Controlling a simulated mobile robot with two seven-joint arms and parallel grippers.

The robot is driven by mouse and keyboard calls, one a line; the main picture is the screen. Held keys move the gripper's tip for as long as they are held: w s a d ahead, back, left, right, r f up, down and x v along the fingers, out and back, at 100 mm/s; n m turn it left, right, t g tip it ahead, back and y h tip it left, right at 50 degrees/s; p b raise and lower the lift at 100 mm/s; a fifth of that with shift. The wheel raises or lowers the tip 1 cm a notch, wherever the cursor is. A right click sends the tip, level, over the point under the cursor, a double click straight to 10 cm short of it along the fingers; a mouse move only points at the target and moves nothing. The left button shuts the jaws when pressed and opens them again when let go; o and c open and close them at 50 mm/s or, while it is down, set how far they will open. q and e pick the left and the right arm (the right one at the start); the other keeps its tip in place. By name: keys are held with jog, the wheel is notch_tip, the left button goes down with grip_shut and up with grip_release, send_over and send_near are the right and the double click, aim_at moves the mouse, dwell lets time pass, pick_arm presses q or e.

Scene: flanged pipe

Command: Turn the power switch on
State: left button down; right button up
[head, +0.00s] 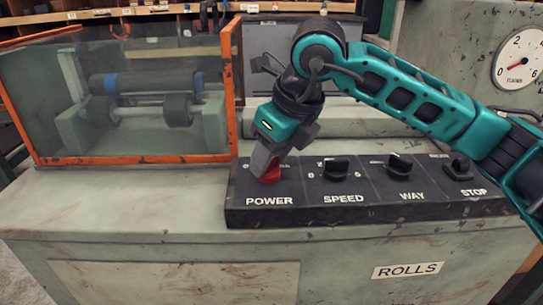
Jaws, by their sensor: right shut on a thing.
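The power switch (270,174) is a red knob above the word POWER, at the left end of a dark control panel (300,212). My right gripper (265,160) reaches down from the upper right and is shut on the red knob. Its grey fingers cover the upper part of the knob and some of the markings around it, so the knob's setting is hard to read. My left gripper is not in view.
The panel also has black knobs for SPEED (336,168) and WAY (399,164), and a STOP control (459,169). An orange-framed guard (135,160) covers rollers at the left. A dial gauge (519,58) is at the upper right.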

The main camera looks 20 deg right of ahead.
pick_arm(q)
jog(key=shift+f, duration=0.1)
pick_arm(e)
jog(key=shift+m, duration=0.3)
jog(key=o, duration=1.1)
jog(key=shift+c, duration=0.2)
pick_arm(q)
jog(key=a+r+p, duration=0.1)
jog(key=p, duration=0.2)
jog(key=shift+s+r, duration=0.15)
pick_arm(e)
jog(key=v, duration=1.3)
jog(key=shift+a, duration=0.15)
